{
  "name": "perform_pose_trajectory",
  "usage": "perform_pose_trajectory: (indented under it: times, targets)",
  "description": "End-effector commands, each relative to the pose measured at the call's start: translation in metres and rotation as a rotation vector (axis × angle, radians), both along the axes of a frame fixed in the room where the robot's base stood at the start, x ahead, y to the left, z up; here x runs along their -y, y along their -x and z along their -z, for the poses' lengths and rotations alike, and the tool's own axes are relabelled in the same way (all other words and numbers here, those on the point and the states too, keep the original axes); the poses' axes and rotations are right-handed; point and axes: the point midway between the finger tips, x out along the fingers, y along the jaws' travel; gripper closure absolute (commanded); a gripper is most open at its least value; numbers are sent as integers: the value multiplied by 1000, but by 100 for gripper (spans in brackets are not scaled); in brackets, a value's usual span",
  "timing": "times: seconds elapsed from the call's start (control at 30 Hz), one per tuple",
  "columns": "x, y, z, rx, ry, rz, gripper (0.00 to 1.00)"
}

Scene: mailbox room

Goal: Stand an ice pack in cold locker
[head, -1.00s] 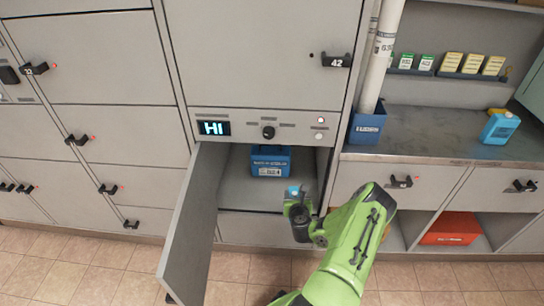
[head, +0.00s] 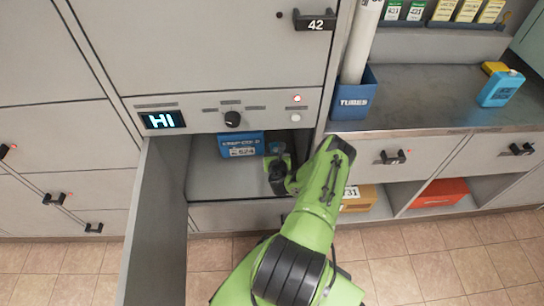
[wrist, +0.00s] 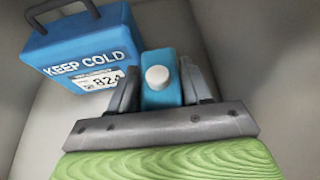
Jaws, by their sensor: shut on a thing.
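The cold locker (head: 205,183) stands open below a panel with a lit "HI" display (head: 163,120) and a dial (head: 232,118). A blue "KEEP COLD" box (head: 240,144) with a dark handle sits inside; it also shows at the upper left of the wrist view (wrist: 85,50). My gripper (head: 277,165) is inside the locker, right of the box. In the wrist view it is shut on a blue ice pack (wrist: 160,88) with a white cap, beside the box with a small gap. Whether the pack's base touches the locker floor is hidden.
The open locker door (head: 155,225) stands to the left of the opening. On the counter (head: 425,90) at the right are another blue ice pack (head: 502,88) and a blue bin (head: 355,95) holding a tube. An orange box (head: 440,192) sits on a shelf below.

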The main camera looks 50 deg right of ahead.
Motion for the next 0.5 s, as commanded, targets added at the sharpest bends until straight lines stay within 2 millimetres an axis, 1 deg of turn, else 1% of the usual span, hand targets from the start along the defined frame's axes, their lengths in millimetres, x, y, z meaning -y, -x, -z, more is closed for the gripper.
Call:
perform_pose_trajectory:
  times: [0.03, 0.1, 0.3, 0.43, 0.47, 0.5]
  targets:
    - [0, 0, 14, -1, 1, 0, 100]
    - [0, 0, 25, 0, 0, 0, 100]
    - [0, 0, 23, 1, 0, 1, 100]
    - [0, 0, 26, 0, 0, 1, 100]
    - [0, 0, 27, -1, -1, 0, 47]
    - [0, 0, 26, -1, -1, 0, 41]
